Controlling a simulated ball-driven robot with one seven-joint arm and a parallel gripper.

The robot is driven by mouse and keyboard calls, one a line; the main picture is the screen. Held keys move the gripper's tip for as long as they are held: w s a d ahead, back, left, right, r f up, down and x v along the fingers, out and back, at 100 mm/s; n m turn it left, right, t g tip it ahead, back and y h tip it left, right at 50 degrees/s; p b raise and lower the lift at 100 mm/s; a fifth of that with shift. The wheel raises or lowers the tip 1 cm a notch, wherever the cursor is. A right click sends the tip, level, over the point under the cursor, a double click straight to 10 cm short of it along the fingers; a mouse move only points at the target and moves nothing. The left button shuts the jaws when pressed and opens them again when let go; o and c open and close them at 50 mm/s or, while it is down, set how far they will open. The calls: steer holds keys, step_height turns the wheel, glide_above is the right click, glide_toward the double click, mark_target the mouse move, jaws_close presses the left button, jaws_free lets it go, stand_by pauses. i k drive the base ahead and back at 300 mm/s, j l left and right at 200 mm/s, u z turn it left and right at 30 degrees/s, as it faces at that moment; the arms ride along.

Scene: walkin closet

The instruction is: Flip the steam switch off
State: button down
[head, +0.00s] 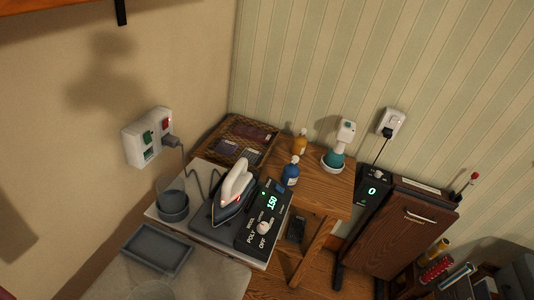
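A white wall switch box (147,137) is on the left wall, with a red rocker (165,122), a green rocker (147,137) and a grey plug (171,141) in it. No label reading steam is legible, so I cannot tell which switch is the steam switch. A white and dark iron (235,187) sits tilted on a black iron station (258,236). The station has a white dial (264,228), a lit green 150 display (272,202) and the words OFF, POLY and WOOL. My gripper is not in view.
Blue (290,171) and orange (300,142) bottles and a white-teal steamer (340,145) stand on a wooden table (325,190). A black plug sits in a right-wall socket (392,122). Space before the switch box looks clear.

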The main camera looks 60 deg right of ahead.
mark_target(278, 188)
steer(key=i+l, duration=0.1)
steer(key=l, duration=0.45)
steer(key=i+l, duration=0.15)
steer(key=l, duration=0.4)
steer(key=i+l+u, duration=0.1)
steer(key=l, duration=0.4)
steer(key=i+l, duration=0.1)
steer(key=l, duration=0.45)
steer(key=i+l, duration=0.1)
steer(key=l, duration=0.45)
steer(key=i+l+u, duration=0.1)
steer(key=l, duration=0.45)
